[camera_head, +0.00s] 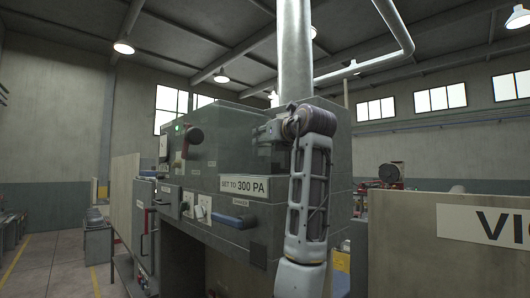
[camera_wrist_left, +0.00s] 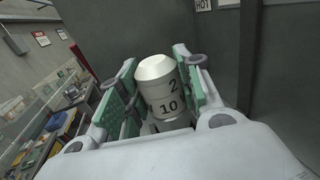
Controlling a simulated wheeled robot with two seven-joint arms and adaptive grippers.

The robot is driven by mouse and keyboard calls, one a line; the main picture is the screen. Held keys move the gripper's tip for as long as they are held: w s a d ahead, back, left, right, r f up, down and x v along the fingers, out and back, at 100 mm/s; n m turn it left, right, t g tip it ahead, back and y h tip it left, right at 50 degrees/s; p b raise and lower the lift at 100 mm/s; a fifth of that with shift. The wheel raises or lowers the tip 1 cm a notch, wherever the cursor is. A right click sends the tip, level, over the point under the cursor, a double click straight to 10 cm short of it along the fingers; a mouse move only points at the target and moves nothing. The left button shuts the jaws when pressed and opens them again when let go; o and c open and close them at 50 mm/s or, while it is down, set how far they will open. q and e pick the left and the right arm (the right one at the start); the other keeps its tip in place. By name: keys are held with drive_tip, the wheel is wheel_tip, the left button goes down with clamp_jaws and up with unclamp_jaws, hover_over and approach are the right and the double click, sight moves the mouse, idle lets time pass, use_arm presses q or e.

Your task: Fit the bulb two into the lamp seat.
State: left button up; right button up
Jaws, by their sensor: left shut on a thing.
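Bulb two (camera_wrist_left: 158,88) is a white, faceted-top cylinder marked "2" and "10". It sits between the green pads of my left gripper (camera_wrist_left: 158,84), which is shut on it, in the left wrist view. Its lower end is hidden by the gripper body. In the head view my left arm rises in front of the grey machine, with the left gripper (camera_head: 268,132) small and partly hidden near its front edge; I cannot make out the bulb there. I cannot identify the lamp seat in either view. My right gripper is not in view.
A beige partition (camera_head: 410,250) stands right.

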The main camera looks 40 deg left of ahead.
use_arm(q)
drive_tip(key=shift+f+p, duration=0.3)
drive_tip(key=shift+f, duration=1.8)
drive_tip(key=shift+f, duration=0.2)
drive_tip(key=o, duration=1)
drive_tip(key=shift+r, duration=0.25)
drive_tip(key=shift+s+d+f+b, duration=0.1)
drive_tip(key=shift+s+d+b, duration=0.15)
drive_tip(key=shift+d, duration=0.35)
drive_tip(key=b+v, duration=0.3)
drive_tip(key=v, duration=0.7)
drive_tip(key=shift+s+d, duration=0.1)
drive_tip(key=shift+d, duration=0.3)
